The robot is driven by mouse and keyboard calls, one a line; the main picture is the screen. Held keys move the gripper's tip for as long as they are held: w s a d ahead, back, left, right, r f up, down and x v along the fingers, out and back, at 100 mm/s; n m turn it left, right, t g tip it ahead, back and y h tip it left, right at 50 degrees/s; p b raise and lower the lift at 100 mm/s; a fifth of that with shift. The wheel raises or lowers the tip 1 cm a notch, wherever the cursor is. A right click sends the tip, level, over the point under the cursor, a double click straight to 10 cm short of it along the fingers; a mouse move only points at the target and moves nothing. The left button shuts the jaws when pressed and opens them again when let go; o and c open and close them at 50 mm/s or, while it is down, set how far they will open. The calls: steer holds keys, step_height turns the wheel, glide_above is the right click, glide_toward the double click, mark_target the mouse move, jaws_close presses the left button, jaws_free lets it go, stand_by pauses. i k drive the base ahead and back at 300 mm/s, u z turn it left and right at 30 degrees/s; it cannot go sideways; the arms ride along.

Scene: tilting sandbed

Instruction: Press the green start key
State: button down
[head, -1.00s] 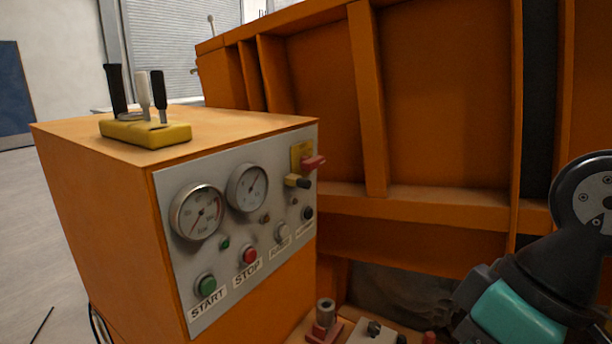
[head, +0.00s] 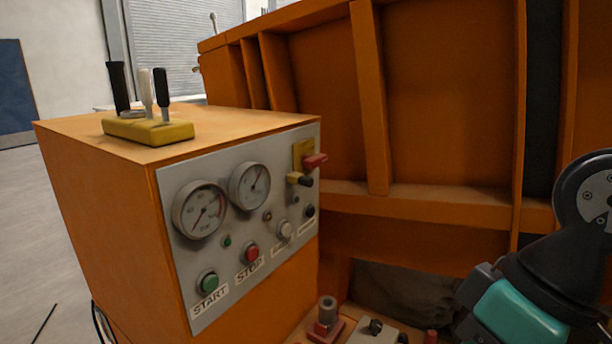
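The green start key (head: 209,282) is a round green button in a dark ring, low on the left of the grey control panel (head: 187,317). A white label reading START (head: 211,301) sits just below it. The red stop button (head: 252,253) is to its right, above a STOP label. The panel is on the front of an orange cabinet (head: 100,215). My arm shows at the lower right edge, well apart from the panel. My gripper itself is not visible, and nothing is touching the start key.
Two round gauges (head: 199,210) and a red-handled switch (head: 315,161) sit above the buttons. A yellow block with levers (head: 150,131) stands on the cabinet top. An orange ribbed wall (head: 440,100) rises behind. Metal fittings (head: 326,318) lie low between cabinet and arm.

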mark_target(210, 283)
steer(key=z, duration=0.05)
steer(key=k, duration=0.5)
steer(key=z, duration=3.35)
steer(key=k, duration=1.6)
steer(key=u, duration=1.85)
